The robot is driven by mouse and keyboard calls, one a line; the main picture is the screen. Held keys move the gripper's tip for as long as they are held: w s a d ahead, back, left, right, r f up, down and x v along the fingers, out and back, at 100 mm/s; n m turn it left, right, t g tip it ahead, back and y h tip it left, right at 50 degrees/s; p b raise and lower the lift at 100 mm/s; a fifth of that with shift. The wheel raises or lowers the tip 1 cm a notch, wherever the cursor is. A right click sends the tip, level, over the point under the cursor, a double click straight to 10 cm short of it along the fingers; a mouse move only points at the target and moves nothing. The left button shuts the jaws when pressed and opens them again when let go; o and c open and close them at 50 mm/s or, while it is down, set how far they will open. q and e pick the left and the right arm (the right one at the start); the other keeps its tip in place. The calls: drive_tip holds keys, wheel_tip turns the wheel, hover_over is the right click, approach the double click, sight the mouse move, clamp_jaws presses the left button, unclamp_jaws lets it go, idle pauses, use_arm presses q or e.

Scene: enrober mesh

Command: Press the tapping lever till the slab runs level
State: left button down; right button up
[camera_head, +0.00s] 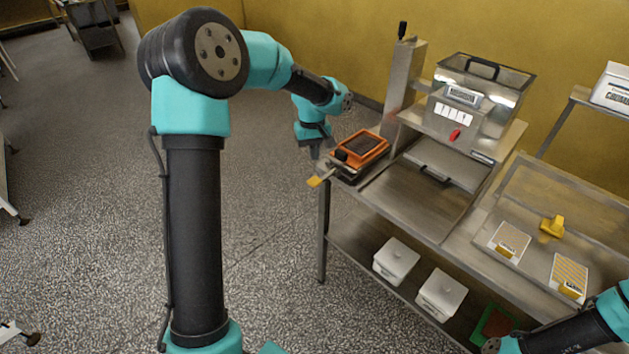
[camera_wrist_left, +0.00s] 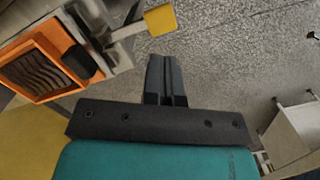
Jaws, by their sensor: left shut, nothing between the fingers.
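The tapping lever ends in a yellow tab (camera_head: 316,182) that sticks out past the table's left end; the wrist view shows this tab (camera_wrist_left: 160,19) at the top. Its metal bar runs to an orange frame (camera_head: 379,149) holding a dark brown slab (camera_head: 361,143). In the wrist view the slab (camera_wrist_left: 38,75) looks ridged, not smooth. My left gripper (camera_head: 316,152) is shut and empty, its fingers (camera_wrist_left: 166,62) pointing towards the yellow tab. A gap shows between fingertips and tab in the wrist view. My right arm is at the lower right; its fingers are not visible.
A metal machine (camera_head: 470,115) with a red switch (camera_head: 455,135) stands behind the tabletop, beside a tall metal post (camera_head: 405,80). White lidded tubs (camera_head: 397,262) sit on the lower shelf. Patterned cards (camera_head: 509,242) and a yellow piece (camera_head: 552,226) lie at right.

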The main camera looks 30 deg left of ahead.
sight(314, 178)
use_arm(q)
drive_tip(key=shift+s+d+f, duration=0.15)
drive_tip(key=shift+f, duration=1.6)
drive_tip(key=shift+s+d+f, duration=0.1)
drive_tip(key=shift+f, duration=1.6)
drive_tip(key=shift+f, duration=0.1)
drive_tip(key=shift+f, duration=1.1)
drive_tip(key=shift+w+a+r, duration=0.25)
drive_tip(key=shift+w+a, duration=0.3)
drive_tip(key=shift+w+a+r, duration=0.25)
drive_tip(key=shift+w+a, duration=0.25)
drive_tip(key=shift+a, duration=0.05)
drive_tip(key=shift+r, duration=0.1)
wheel_tip(314, 178, up, 17)
drive_tip(key=w+a, duration=0.1)
drive_tip(key=shift+a, duration=0.15)
